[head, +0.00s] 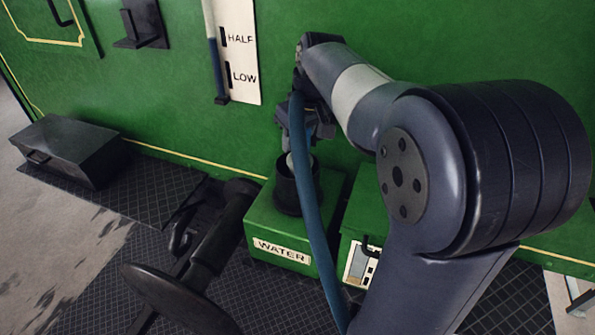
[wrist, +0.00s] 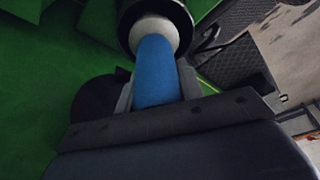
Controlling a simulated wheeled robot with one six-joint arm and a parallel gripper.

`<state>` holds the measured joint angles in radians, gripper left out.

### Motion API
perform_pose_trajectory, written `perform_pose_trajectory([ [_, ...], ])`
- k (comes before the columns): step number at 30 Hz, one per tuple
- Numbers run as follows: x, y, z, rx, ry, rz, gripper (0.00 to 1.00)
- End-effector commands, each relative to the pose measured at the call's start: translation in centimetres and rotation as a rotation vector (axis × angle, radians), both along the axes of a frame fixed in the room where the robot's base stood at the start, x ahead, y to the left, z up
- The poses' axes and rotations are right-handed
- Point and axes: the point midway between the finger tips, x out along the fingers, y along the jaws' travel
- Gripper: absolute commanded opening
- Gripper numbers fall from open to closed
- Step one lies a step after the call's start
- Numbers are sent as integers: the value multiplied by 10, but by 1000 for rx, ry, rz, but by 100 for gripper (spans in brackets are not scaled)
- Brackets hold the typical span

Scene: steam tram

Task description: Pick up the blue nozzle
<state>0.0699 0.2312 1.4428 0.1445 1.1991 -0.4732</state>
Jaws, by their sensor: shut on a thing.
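The blue nozzle (wrist: 155,72) is between my gripper's two fingers (wrist: 157,85) in the wrist view, with a pale collar at its far end. My gripper is shut on it. In the head view my gripper (head: 306,128) is above the green water box (head: 262,232), partly hidden by the blue hose. The nozzle's pale tip (head: 291,163) points down at the black filler neck (head: 287,192). The tip appears to be at or inside the neck's mouth; the exact depth is hidden. The neck's dark rim (wrist: 185,17) surrounds the pale collar in the wrist view.
A blue hose (head: 318,220) hangs in front of the water box. A black handwheel (head: 180,298) and shaft stand at the front left. A dark box (head: 68,150) lies farther left. A HALF/LOW gauge plate (head: 238,55) is on the green wall.

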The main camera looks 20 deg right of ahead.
Motion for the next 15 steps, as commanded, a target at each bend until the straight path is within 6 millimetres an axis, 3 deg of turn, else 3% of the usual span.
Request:
perform_pose_trajectory([
  [6,-5,3,-2,-10,5,2,1],
  [15,-5,3,-2,-8,7,2,0],
])
